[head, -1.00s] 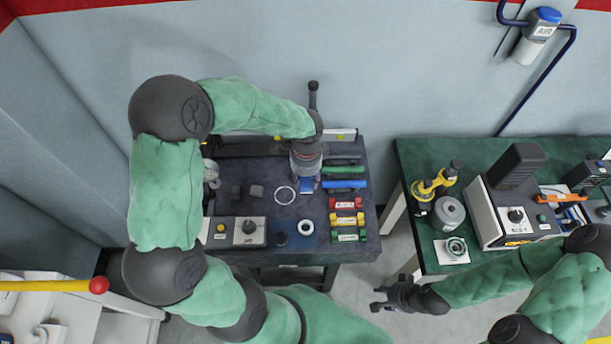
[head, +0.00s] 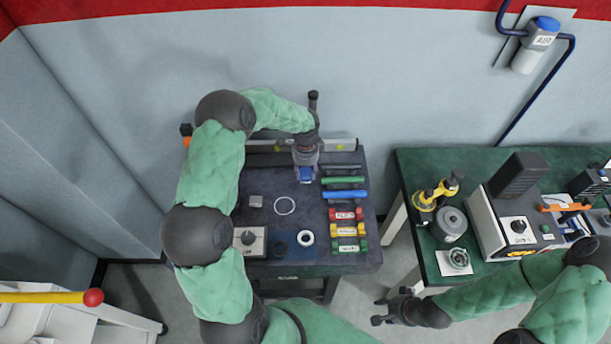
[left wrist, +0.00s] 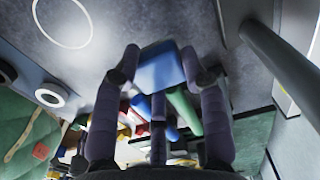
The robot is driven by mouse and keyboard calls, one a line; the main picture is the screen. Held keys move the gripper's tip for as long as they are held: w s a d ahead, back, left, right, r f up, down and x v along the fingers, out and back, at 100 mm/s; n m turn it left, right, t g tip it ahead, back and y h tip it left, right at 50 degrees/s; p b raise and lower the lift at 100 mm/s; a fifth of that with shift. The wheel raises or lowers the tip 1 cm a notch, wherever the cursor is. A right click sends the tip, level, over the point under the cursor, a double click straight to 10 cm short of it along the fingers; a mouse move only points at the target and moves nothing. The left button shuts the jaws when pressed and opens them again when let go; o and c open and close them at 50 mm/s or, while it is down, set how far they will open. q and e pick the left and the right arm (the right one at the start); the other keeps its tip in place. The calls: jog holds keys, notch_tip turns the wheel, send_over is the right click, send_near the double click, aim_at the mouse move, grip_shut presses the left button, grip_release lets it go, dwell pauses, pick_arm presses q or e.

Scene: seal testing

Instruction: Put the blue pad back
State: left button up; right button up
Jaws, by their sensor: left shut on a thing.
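The blue pad (left wrist: 160,68) is a small blue block between the two fingers of my left gripper (left wrist: 165,72) in the left wrist view. My left gripper is shut on it. In the head view the pad (head: 306,174) shows below the left gripper (head: 306,168), over the back middle of the dark table (head: 270,225). I cannot tell whether the pad touches the table. My right gripper (head: 382,311) hangs in front of the gap between the tables, apart from everything; its fingers look spread and empty.
Right of the pad lie green and blue bars (head: 345,195) and red, yellow and green labelled blocks (head: 348,230). A thin white ring (head: 285,206), a thick white ring (head: 307,238) and a grey block (head: 256,201) lie nearby. A green table (head: 410,172) with instruments stands right.

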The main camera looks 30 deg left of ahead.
aim_at(305, 175)
pick_arm(q)
jog(key=shift+w+a+f, duration=0.15)
jog(key=shift+w+f, duration=0.05)
jog(key=shift+f, duration=0.15)
jog(key=shift+w+f, duration=0.1)
jog(key=shift+f, duration=1.45)
jog(key=shift+f, duration=0.1)
jog(key=o, duration=1.1)
jog(key=shift+f, duration=0.1)
notch_tip(305, 175, up, 12)
jog(key=shift+r+p, duration=0.2)
jog(key=shift+p, duration=0.2)
